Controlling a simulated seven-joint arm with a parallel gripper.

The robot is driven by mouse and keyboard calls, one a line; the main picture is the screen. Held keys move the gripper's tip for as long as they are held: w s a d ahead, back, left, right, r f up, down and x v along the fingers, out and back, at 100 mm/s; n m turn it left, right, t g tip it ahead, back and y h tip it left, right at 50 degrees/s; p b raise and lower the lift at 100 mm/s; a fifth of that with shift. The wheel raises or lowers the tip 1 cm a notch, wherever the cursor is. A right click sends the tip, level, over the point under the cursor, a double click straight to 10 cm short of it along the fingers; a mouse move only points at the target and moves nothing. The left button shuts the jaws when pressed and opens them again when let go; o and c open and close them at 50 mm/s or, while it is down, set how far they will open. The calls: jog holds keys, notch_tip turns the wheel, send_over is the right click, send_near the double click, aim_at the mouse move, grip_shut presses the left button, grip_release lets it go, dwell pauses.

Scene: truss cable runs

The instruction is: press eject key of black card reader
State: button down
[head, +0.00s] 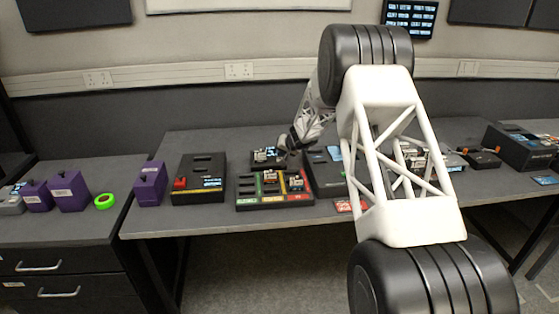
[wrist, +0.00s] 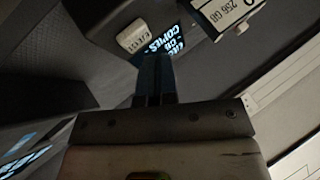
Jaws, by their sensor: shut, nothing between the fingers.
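The black card reader (head: 262,162) stands on the bench behind a tray of cards in the head view.
The card tray (head: 275,200) with coloured strips stands in front of the reader. A black box with a red part (head: 199,178) is to the left, and a larger dark device (head: 325,172) is close on the right. A white card or drive label (wrist: 228,11) shows upper right in the wrist view.

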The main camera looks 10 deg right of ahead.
jog(key=shift+r, duration=0.15)
dwell(0.3)
jog(key=shift+r, duration=2.4)
jog(key=s+r+n+g, duration=0.1)
jog(key=s+r, duration=0.6)
jog(key=s, duration=0.4)
jog(key=s+a+r+g+h, duration=0.1)
jog(key=s+r, duration=0.6)
jog(key=s, duration=0.5)
jog(key=s+r+n+g, duration=0.1)
jog(key=s+r, duration=0.6)
jog(key=s, duration=0.4)
jog(key=s+d+f+g+h, duration=0.1)
jog(key=s+d+h, duration=0.1)
jog(key=s, duration=1.8)
jog(key=s+d+f+h, duration=0.1)
jog(key=s+d+h, duration=0.1)
jog(key=s, duration=1.8)
jog(key=shift+s+d+g+h, duration=0.15)
jog(key=shift+d+g+h, duration=0.15)
jog(key=shift+d+g, duration=0.1)
